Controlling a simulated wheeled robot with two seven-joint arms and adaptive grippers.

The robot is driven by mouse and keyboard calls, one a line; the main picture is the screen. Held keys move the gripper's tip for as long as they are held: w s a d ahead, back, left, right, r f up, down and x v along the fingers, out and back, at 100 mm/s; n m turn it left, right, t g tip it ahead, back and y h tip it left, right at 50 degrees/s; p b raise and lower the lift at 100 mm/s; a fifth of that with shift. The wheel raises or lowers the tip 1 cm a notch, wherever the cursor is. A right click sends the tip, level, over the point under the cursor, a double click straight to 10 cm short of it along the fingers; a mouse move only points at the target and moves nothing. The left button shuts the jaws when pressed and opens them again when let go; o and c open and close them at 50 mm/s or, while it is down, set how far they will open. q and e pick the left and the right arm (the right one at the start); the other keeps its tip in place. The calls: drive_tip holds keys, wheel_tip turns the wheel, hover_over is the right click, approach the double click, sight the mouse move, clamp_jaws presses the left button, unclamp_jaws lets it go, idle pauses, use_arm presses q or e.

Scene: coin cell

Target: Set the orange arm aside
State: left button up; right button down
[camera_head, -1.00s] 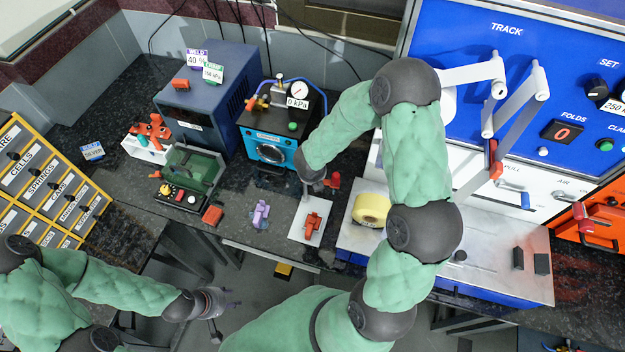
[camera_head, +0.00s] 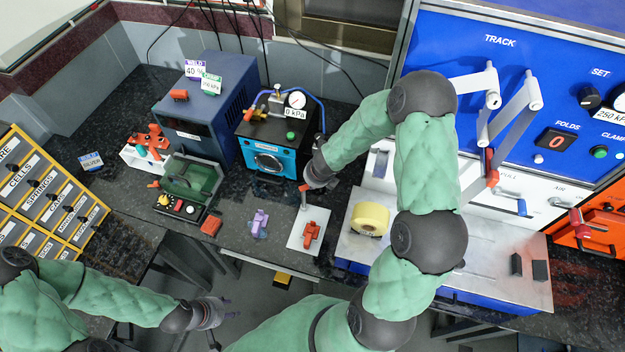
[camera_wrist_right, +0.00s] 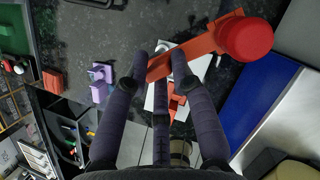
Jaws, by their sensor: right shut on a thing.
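My right gripper (camera_wrist_right: 160,80) is shut on the orange arm (camera_wrist_right: 205,45), a flat orange bar with a thick round red end. In the right wrist view the bar slants across the fingertips, its round end to the upper right. In the head view a small part of the orange arm (camera_head: 305,187) shows beside the right gripper, above the back of a white plate (camera_head: 296,243). Much of that gripper is hidden by my wrist. My left gripper (camera_head: 222,318) is open and empty at the lower left, away from the bench objects.
An orange-red piece (camera_head: 311,233) lies on the white plate. A purple piece (camera_head: 259,223) and a red block (camera_head: 211,226) lie to its left. A yellow roll (camera_head: 370,219) stands to the right. A blue machine (camera_head: 262,150) stands behind. Dark bench shows between them.

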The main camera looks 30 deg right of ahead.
drive_tip(key=shift+s+a+f, duration=0.25)
drive_tip(key=shift+s+f, duration=0.1)
drive_tip(key=c, duration=1.1)
unclamp_jaws()
drive_tip(key=shift+o, duration=0.3)
drive_tip(key=shift+w+d+r, duration=0.1)
drive_tip(key=shift+d+r, duration=0.05)
drive_tip(key=shift+r, duration=0.05)
drive_tip(key=shift+r, duration=0.15)
drive_tip(key=v, duration=1.1)
drive_tip(key=shift+r, duration=0.3)
